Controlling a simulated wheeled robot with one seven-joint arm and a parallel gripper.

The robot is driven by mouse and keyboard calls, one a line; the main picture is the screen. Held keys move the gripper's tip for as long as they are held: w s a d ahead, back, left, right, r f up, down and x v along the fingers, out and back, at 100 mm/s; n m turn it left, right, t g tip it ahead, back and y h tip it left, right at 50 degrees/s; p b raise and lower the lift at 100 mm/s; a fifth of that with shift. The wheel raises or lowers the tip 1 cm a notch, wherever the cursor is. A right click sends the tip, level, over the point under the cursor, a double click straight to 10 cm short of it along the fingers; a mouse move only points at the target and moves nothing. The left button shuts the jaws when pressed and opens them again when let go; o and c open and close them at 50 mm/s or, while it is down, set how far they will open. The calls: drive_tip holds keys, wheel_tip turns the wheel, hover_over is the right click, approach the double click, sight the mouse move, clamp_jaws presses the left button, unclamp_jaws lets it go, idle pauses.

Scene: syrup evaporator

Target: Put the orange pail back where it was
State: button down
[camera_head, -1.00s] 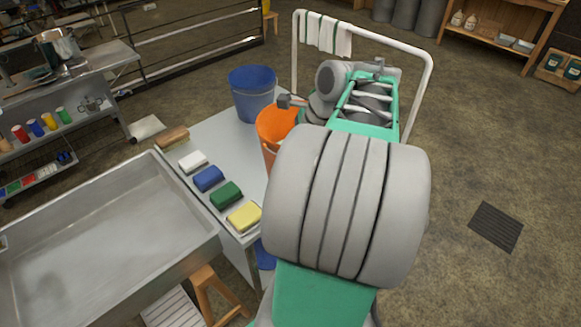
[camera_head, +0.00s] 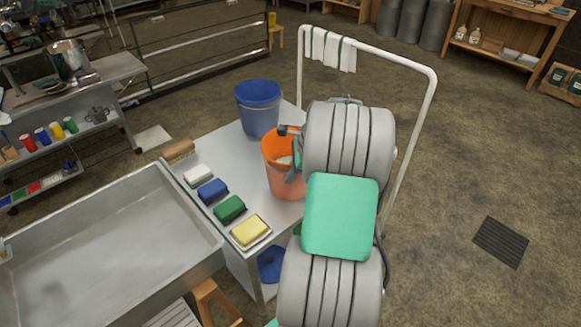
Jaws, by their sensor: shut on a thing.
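The orange pail (camera_head: 284,178) is upright over the right part of the grey cart top (camera_head: 232,150), to the right of and nearer than the blue pail (camera_head: 258,112). I cannot tell whether its base touches the top. My gripper (camera_head: 287,131) is at the pail's rim on the upper right, shut on the orange pail. My arm comes in from the lower right and hides the pail's right side and most of the gripper. Something grey-green shows at the pail's mouth; I cannot tell what it is.
A row of blocks, brown, white, blue, green and yellow (camera_head: 250,231), lies along the cart's left edge. A metal basin (camera_head: 110,245) adjoins on the left. The cart's white handle frame (camera_head: 420,110), hung with cloths (camera_head: 328,48), rises behind my arm.

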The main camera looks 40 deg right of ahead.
drive_tip(key=shift+w+d, duration=0.1)
drive_tip(key=shift+d, duration=0.05)
drive_tip(key=c, duration=2)
unclamp_jaws()
drive_tip(key=shift+f, duration=0.25)
drive_tip(key=o, duration=0.4)
drive_tip(key=shift+r, duration=0.1)
